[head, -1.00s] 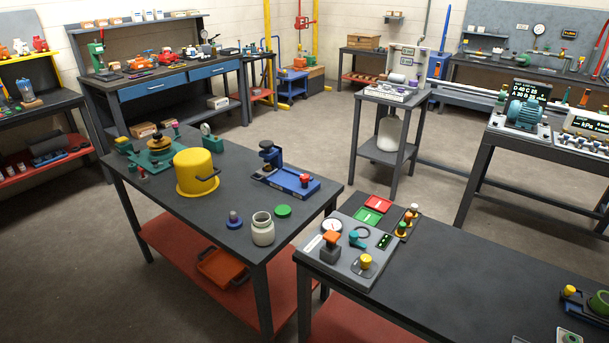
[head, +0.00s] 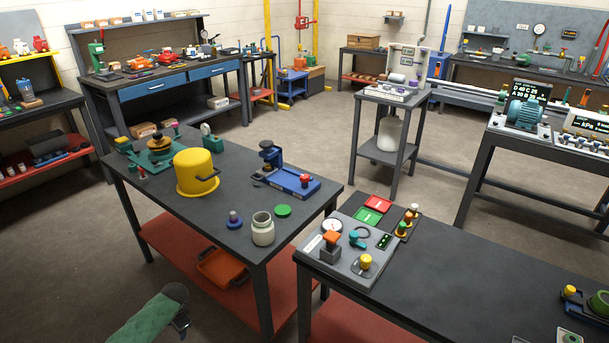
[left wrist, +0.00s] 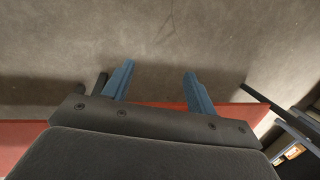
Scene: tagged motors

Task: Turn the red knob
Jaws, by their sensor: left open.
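A small red knob-like part (head: 305,179) sits at the right end of a blue fixture (head: 291,184) on the left dark-topped table (head: 215,225). I cannot tell for sure that it is the task's knob. My left gripper (head: 183,322) is at the bottom of the head view, in front of that table and well apart from the red part. In the left wrist view its two blue fingers (left wrist: 156,78) are spread, with nothing between them. The red part is not in the left wrist view. My right gripper is not in view.
The left table also bears a yellow pot (head: 194,173), a white jar (head: 263,229) and a green disc (head: 283,211). A red lower shelf (head: 195,236) holds an orange tray (head: 222,267). A grey control panel (head: 345,253) stands on the right table (head: 470,285).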

